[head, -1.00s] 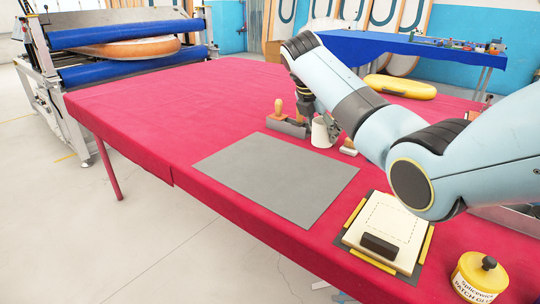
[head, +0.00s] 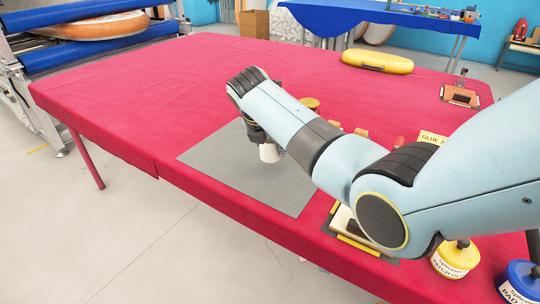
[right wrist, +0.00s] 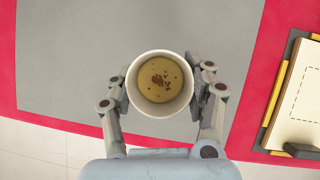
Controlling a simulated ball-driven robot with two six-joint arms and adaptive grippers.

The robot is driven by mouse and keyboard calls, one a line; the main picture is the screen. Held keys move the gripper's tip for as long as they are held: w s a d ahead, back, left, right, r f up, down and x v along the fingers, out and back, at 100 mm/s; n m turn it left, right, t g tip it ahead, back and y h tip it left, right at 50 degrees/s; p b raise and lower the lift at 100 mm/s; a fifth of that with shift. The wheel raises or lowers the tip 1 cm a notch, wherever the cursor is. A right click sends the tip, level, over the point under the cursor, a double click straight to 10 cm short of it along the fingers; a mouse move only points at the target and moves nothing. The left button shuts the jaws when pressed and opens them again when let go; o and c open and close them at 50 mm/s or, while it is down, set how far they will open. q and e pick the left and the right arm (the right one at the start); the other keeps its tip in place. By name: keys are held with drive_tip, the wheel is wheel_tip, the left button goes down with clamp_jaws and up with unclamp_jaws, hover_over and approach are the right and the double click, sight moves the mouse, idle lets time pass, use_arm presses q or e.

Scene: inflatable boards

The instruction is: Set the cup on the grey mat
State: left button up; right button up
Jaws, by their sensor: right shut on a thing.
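The grey mat (head: 225,173) lies flat on the red table near its front edge. The white cup (head: 269,153) is over the mat, partly hidden by my right arm in the head view. In the right wrist view the cup (right wrist: 160,84) is seen from above, with a brownish inside and dark bits at its bottom. My right gripper (right wrist: 161,92) is shut on the cup, one finger on each side. I cannot tell whether the cup touches the mat. My left gripper is not in view.
A cream pad with yellow edge strips (right wrist: 298,100) lies right of the mat. A yellow tub (head: 455,260) and a blue tub (head: 520,285) stand at the front right. A yellow inflatable (head: 377,61) lies at the back. The table's left part is clear.

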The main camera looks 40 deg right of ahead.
sight(270, 156)
drive_tip(key=shift+f+b, duration=0.3)
drive_tip(key=shift+f, duration=1.7)
drive_tip(key=shift+f, duration=0.1)
drive_tip(key=o, duration=1.3)
drive_tip(key=p+v, duration=0.2)
drive_tip(key=v, duration=1)
drive_tip(key=shift+a, duration=0.1)
